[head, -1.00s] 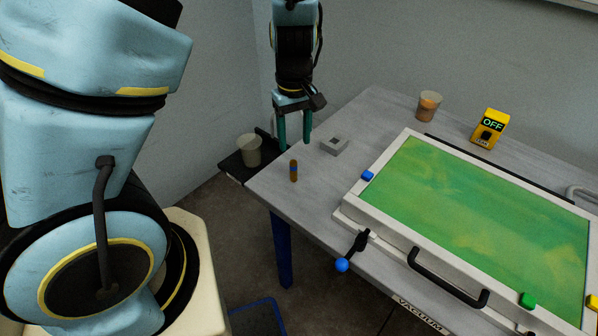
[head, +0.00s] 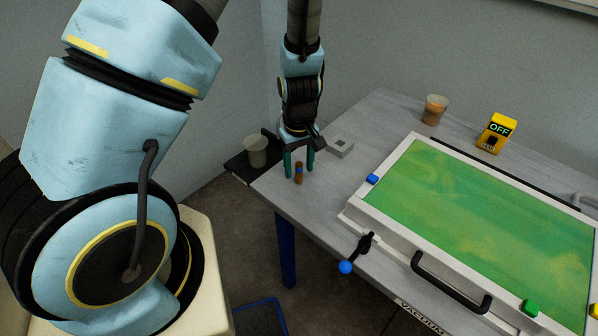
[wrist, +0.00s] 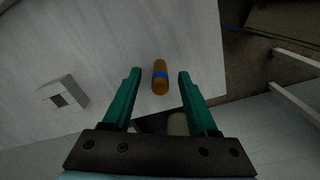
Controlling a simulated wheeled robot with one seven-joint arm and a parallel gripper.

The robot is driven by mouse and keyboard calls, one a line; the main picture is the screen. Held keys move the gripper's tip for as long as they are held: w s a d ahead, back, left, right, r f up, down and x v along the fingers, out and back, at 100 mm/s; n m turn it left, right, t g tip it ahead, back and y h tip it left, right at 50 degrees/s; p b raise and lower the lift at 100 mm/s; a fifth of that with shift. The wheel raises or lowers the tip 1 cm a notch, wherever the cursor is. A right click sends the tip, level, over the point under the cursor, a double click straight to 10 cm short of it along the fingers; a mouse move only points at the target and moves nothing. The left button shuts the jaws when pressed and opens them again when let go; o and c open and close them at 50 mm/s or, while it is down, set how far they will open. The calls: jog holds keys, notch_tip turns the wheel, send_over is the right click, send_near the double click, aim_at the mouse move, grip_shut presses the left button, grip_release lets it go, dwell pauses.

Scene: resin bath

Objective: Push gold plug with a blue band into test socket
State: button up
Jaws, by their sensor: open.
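The gold plug with a blue band (head: 299,174) stands upright near the left corner of the table. In the wrist view the plug (wrist: 160,77) shows between the fingertips, with a gap on each side. My gripper (head: 299,172) points down at the plug, its green fingers open; it also shows in the wrist view (wrist: 159,72). The test socket (head: 340,148), a grey block with a dark square opening, sits on the table just right of and behind the gripper; it is at the left in the wrist view (wrist: 60,98). The opening looks empty.
A large white-framed bath with a green surface (head: 350,213) fills the right of the table. A cup with orange contents (head: 434,110) and a yellow box reading OFF (head: 496,133) stand behind. A pale cup (head: 256,151) stands on a dark side shelf (head: 239,168).

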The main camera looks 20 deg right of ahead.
jog(key=shift+c, duration=0.3)
grip_shut()
dwell(0.3)
